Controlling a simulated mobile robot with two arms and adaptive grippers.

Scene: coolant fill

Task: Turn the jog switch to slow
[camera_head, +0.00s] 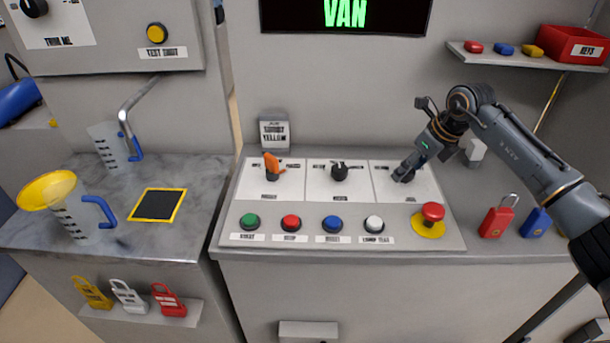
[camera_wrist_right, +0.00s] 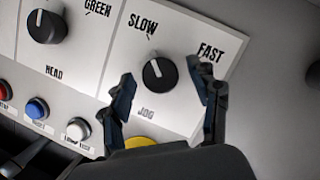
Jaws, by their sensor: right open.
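The jog switch (camera_wrist_right: 160,74) is a round black knob on a white plate, with SLOW printed at its upper left and FAST at its upper right. My right gripper (camera_wrist_right: 162,95) is open, one finger on each side of the knob, with gaps visible to both. In the head view my right gripper (camera_head: 404,174) is over the rightmost plate (camera_head: 424,188) and hides most of the knob. My left gripper is not in view.
Left of it are the head switch (camera_head: 340,172) and an orange-handled switch (camera_head: 272,165). In front are several coloured buttons and a red emergency button (camera_head: 432,212) on a yellow base. Red (camera_head: 497,220) and blue (camera_head: 537,221) padlocks stand to the right.

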